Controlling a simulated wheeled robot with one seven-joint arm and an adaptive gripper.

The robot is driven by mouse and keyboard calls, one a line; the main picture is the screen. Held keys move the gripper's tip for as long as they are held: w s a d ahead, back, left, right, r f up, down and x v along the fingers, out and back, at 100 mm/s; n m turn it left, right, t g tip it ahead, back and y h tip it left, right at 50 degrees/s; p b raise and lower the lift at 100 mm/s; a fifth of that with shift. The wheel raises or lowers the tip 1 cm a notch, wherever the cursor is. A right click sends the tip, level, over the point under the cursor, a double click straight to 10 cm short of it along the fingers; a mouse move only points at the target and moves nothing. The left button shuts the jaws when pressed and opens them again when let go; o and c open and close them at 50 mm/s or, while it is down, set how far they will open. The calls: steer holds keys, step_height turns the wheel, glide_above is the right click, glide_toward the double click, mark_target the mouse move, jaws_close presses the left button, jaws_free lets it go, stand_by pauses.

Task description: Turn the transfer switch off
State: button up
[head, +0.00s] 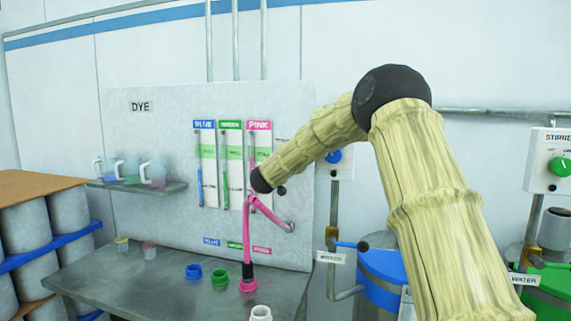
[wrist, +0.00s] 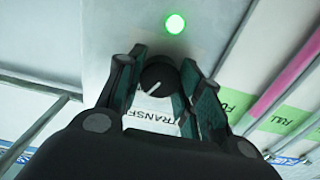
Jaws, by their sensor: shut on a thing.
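The transfer switch (wrist: 156,80) is a round black knob with a white pointer line, seen in the wrist view. A white label reading "TRANSF", partly covered, lies beside it, and a lit green lamp (wrist: 175,24) sits on the same grey panel. My gripper (wrist: 160,76) has its two dark green fingers on either side of the knob and is shut on it. The pointer line sits slanted across the knob's face. In the head view my arm reaches to the dye panel (head: 150,225), and the switch itself cannot be made out there.
Blue, green and pink level tubes hang on the panel left of my arm. A pink hose (head: 246,225) rises from the table (head: 130,285) below it. Coloured ports and small cups stand on the table. A blue drum (head: 380,285) stands to the right.

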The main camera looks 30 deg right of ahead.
steer(key=shift+n+p, duration=5.7)
steer(key=shift+p, duration=1.05)
steer(key=o, duration=1)
steer(key=shift+o, duration=0.2)
steer(key=v, duration=1.2)
steer(key=shift+w+f, duration=0.1)
